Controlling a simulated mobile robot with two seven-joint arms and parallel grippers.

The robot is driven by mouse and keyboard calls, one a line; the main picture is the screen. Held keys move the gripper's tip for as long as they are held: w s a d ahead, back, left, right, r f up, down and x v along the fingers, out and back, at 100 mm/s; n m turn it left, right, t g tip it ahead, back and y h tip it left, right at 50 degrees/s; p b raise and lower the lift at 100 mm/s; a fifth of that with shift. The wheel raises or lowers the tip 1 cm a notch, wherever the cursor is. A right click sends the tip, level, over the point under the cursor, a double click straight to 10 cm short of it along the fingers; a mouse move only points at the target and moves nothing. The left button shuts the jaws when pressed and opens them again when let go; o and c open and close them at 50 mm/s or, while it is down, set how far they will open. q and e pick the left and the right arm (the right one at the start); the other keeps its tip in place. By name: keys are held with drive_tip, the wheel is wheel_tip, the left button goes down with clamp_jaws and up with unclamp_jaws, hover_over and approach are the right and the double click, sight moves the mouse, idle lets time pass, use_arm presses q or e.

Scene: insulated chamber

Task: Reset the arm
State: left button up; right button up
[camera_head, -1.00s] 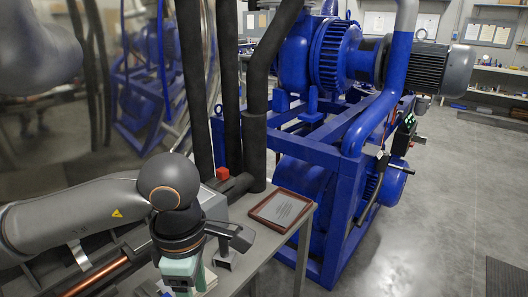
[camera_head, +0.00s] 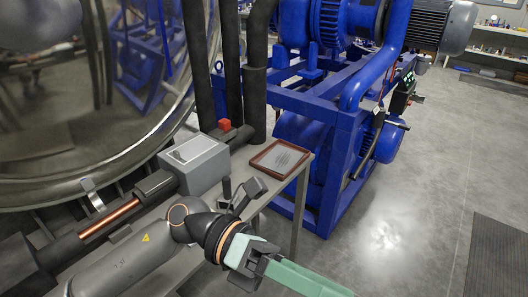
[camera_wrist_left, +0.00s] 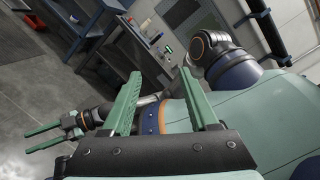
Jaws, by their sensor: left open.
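My left arm comes in from the lower left of the head view. Its gripper (camera_head: 300,279) has pale green fingers that point right and slightly down, in front of the grey bench. The left wrist view shows this gripper (camera_wrist_left: 158,75) with its two green fingers wide apart and nothing between them. My right gripper (camera_wrist_left: 27,141) shows at the left of the left wrist view, with its two green fingers apart and empty. It is out of the head view.
A grey bench (camera_head: 267,195) holds a framed plaque (camera_head: 281,159) and a grey box (camera_head: 194,163). A red-capped valve (camera_head: 225,125) and dark pipes stand behind. A large metal chamber (camera_head: 90,100) fills the left. A blue pump frame (camera_head: 335,165) stands behind the bench.

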use_arm(q)
drive_tip(key=w+a+r+n+t+h, duration=0.2)
drive_tip(key=w+n+t+h, duration=0.75)
drive_tip(key=n, duration=0.45)
drive_tip(key=w+a+f+n+t+y, duration=0.45)
drive_tip(key=n+t, duration=0.35)
drive_tip(key=n, duration=0.2)
drive_tip(key=w+a+f+n+t+y, duration=0.3)
drive_tip(key=f+n+t+y, duration=0.3)
drive_tip(key=n+t, duration=0.25)
drive_tip(key=a+f+n+y, duration=0.6)
drive_tip(key=f+n+y, duration=0.1)
drive_tip(key=f, duration=0.4)
drive_tip(key=s+a+f+n+g+y, duration=0.2)
drive_tip(key=s+a+f+n+g, duration=0.1)
drive_tip(key=s+f, duration=0.4)
drive_tip(key=s+a+f+n+g+y, duration=0.3)
drive_tip(key=s+f, duration=0.4)
drive_tip(key=f, duration=0.6)
drive_tip(key=shift+a+n+g+p, duration=0.3)
drive_tip(key=shift+a+n+g, duration=0.4)
drive_tip(key=shift+a, duration=0.5)
drive_tip(key=shift+s, duration=0.1)
